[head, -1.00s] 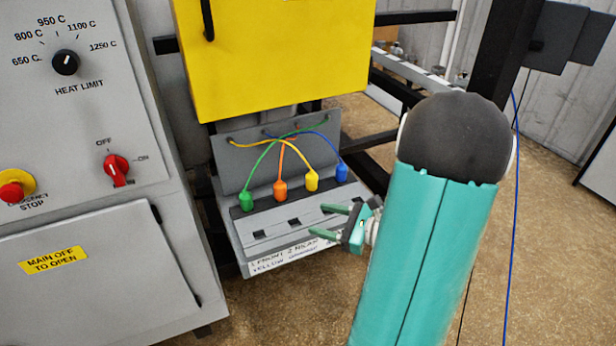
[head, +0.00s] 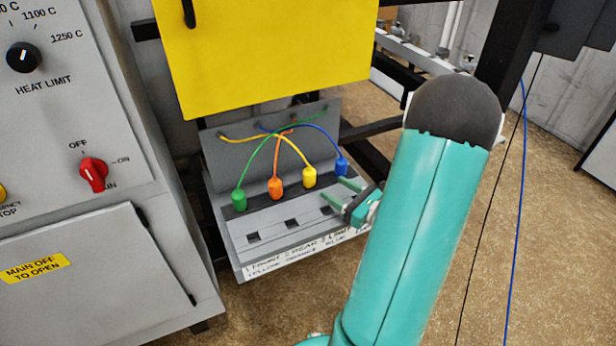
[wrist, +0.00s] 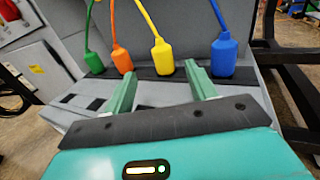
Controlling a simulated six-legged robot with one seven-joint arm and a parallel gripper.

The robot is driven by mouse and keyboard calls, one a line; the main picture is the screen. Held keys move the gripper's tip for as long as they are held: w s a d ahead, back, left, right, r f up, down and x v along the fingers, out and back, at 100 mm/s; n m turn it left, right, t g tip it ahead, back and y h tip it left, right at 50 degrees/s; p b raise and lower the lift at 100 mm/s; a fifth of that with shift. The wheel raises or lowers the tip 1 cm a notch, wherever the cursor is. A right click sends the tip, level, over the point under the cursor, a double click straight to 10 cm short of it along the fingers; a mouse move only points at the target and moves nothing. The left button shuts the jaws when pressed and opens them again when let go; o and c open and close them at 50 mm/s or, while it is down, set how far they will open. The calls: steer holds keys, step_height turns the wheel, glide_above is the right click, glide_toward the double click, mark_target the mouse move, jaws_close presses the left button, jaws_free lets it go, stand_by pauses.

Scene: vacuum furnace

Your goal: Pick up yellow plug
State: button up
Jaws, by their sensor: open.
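The yellow plug (head: 310,178) stands upright on a dark strip of the grey connector box (head: 270,222), with a yellow cable from its top. My gripper (head: 334,188) is open and empty, a little right of and in front of the yellow plug. My gripper's two green fingers (wrist: 160,82) show apart in the wrist view, not touching a plug.
Green (head: 239,201), orange (head: 276,188) and blue (head: 342,166) plugs stand in the same row. Empty square sockets (head: 291,223) and a lettered label lie in front. A yellow panel (head: 270,55) hangs above; a grey control cabinet (head: 80,180) stands left.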

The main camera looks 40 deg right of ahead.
mark_target(314, 176)
steer(key=w, duration=0.7)
steer(key=w+a, duration=0.1)
steer(key=w, duration=0.2)
steer(key=shift+w, duration=0.2)
steer(key=shift+d, duration=0.1)
steer(key=c, duration=1)
